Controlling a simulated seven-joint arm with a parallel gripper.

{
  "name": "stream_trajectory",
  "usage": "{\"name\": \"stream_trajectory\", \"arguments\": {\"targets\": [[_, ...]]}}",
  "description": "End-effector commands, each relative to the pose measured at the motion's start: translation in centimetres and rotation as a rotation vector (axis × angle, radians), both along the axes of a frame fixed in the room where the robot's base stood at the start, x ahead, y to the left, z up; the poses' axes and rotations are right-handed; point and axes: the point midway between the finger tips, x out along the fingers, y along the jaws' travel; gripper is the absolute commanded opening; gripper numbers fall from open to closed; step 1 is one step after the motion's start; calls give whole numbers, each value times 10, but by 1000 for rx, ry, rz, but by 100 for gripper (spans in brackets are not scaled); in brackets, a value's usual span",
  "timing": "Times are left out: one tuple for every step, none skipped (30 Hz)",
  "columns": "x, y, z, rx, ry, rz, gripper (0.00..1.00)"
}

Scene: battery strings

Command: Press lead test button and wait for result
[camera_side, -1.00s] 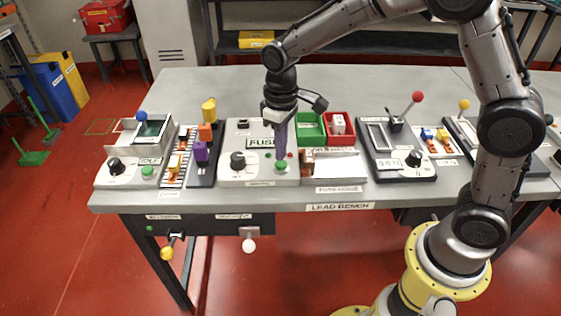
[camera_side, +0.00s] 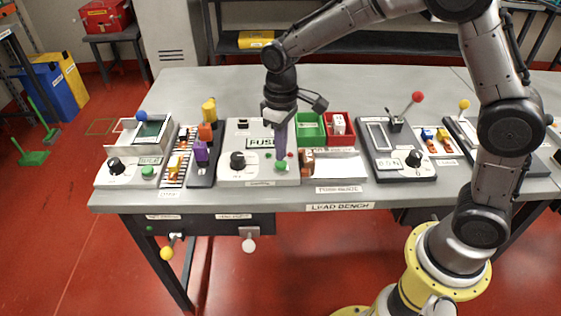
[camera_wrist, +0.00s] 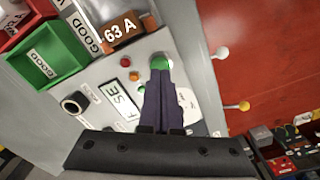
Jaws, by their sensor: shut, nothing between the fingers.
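My gripper (camera_side: 281,158) points straight down over the panel labelled FUSE (camera_side: 258,176), and its dark purple fingers are closed together and empty. The fingertips are at a round green button (camera_side: 281,167) near the panel's front right. The wrist view shows the closed fingers (camera_wrist: 158,78) reaching to the green button (camera_wrist: 160,62) and partly covering it. I cannot tell whether the button is pressed down. A second green button (camera_side: 148,171) sits on the panel at the far left, beside a black knob (camera_side: 116,165).
The FUSE panel has a black knob (camera_side: 237,160) and small coloured lamps (camera_wrist: 134,76). Behind it stand a green bin (camera_side: 311,133) and a red bin (camera_side: 340,141). An orange 63 A fuse (camera_wrist: 122,31) is close to the fingers. A red-knobbed lever (camera_side: 417,97) rises at the right.

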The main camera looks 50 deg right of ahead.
Motion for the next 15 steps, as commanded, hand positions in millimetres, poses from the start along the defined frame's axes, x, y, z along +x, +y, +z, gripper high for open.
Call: {"name": "stream_trajectory", "arguments": {"targets": [[0,0,-1,0,1,0,0],[0,0,-1,0,1,0,0],[0,0,-2,0,1,0,0],[0,0,-3,0,1,0,0],[0,0,-3,0,1,0,0],[0,0,-4,0,1,0,0],[0,0,-5,0,1,0,0],[0,0,-5,0,1,0,0],[0,0,-6,0,1,0,0],[0,0,-7,0,1,0,0],[0,0,-7,0,1,0,0],[0,0,-8,0,1,0,0],[0,0,-8,0,1,0,0],[0,0,-9,0,1,0,0],[0,0,-10,-1,2,0,0]]}}
